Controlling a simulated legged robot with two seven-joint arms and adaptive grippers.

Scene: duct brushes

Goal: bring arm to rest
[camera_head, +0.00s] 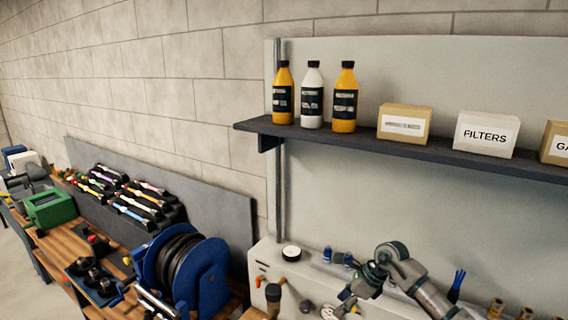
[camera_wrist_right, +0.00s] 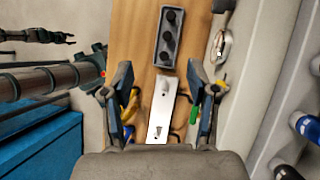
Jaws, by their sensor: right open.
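My right arm (camera_head: 426,290) reaches in from the lower right of the head view, bent at a grey joint. My right gripper (camera_head: 345,298) points down over the bench area. In the right wrist view its two fingers (camera_wrist_right: 162,88) stand wide apart, with nothing held between them. Beneath them a pale metal plate (camera_wrist_right: 161,108) lies on a wooden surface, with yellow and green items partly hidden beside the fingers. A blue-bristled brush (camera_head: 457,284) stands upright to the right of the arm. My left gripper cannot be made out.
A shelf (camera_head: 390,149) carries bottles (camera_head: 312,98) and boxes (camera_head: 486,136). A blue hose reel (camera_head: 185,268) stands left of the arm. A rack of coloured-handled tools (camera_head: 130,198) and a green box (camera_head: 50,208) are farther left.

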